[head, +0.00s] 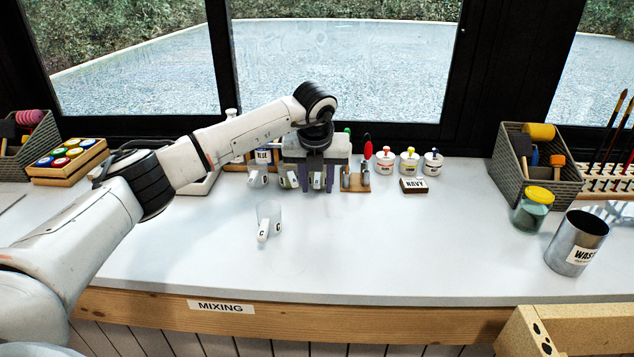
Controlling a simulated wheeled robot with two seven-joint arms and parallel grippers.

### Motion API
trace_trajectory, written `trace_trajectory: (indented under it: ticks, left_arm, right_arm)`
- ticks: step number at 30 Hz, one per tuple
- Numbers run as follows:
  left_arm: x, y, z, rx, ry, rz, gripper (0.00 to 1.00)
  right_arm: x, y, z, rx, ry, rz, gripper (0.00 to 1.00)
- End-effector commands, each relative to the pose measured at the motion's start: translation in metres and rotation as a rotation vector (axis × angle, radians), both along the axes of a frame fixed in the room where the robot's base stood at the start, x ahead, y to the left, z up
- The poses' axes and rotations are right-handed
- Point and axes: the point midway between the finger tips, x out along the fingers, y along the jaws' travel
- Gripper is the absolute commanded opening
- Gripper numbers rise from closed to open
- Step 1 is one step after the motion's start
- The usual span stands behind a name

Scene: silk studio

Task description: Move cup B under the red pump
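My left gripper (317,186) points down at the back middle of the table, its two dark fingers either side of a small white-handled cup (317,181). I cannot tell whether the fingers press on it. Two similar cups, one (288,179) beside it and one (258,177) further left, stand there; I cannot read their letters, so I cannot tell which is cup B. A clear cup marked C (268,218) stands alone nearer the front. A red-topped white jar (385,162) stands right of the gripper; I cannot tell if it is the red pump. My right gripper is out of view.
Yellow-topped (409,163) and blue-topped (432,163) jars stand behind a NAVY block (414,186). A grey basket (508,175), glass jar (532,212) and waste can (577,243) stand right. The front middle is clear.

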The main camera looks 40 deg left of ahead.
Motion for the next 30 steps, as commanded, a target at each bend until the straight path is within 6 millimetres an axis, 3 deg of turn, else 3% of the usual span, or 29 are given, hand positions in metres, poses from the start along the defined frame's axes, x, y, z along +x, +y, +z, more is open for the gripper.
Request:
trace_trajectory:
  ticks: [7,21,30]
  left_arm:
    - [-0.002,-0.002,0.007,0.000,-0.002,-0.002,0.34]
    - [-0.029,-0.018,0.085,0.000,-0.002,0.001,0.34]
    - [-0.034,-0.021,0.096,0.000,0.000,0.000,0.34]
  right_arm:
    - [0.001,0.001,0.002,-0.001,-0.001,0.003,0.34]
    - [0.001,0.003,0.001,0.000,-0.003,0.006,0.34]
    - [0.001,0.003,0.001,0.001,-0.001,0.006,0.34]
